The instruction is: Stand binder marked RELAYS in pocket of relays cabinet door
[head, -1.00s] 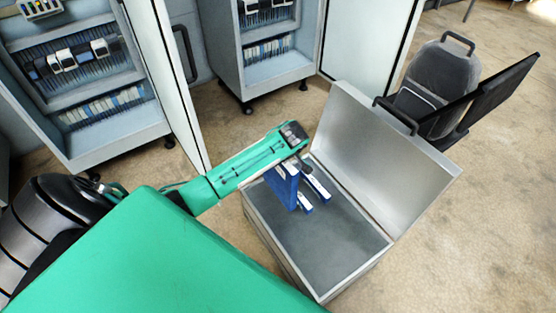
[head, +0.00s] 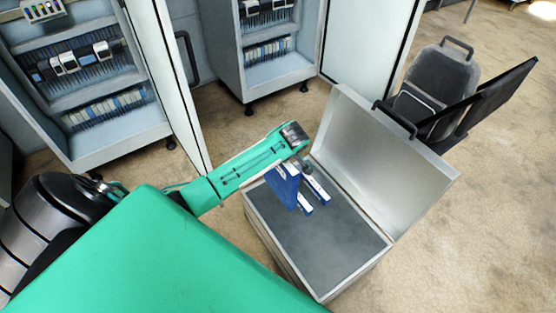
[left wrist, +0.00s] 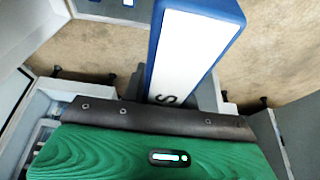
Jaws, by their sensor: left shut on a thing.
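My left gripper (head: 300,158) reaches over the open metal case and is shut on a blue binder (head: 285,188). The binder hangs upright above the case floor. In the left wrist view the binder (left wrist: 195,48) shows a blue cover and a white spine label. Only the letter "S" of its marking can be read; the rest is hidden by the gripper. Another blue-and-white binder (head: 317,184) is in the case just right of the held one. Two open cabinets stand behind, one left (head: 95,100) and one centre (head: 262,75). Their names and any door pocket cannot be made out.
The metal case (head: 262,240) has its lid (head: 385,160) raised on the right; its near floor is bare. A dark grey backpack-like object (head: 437,80) stands behind the lid.

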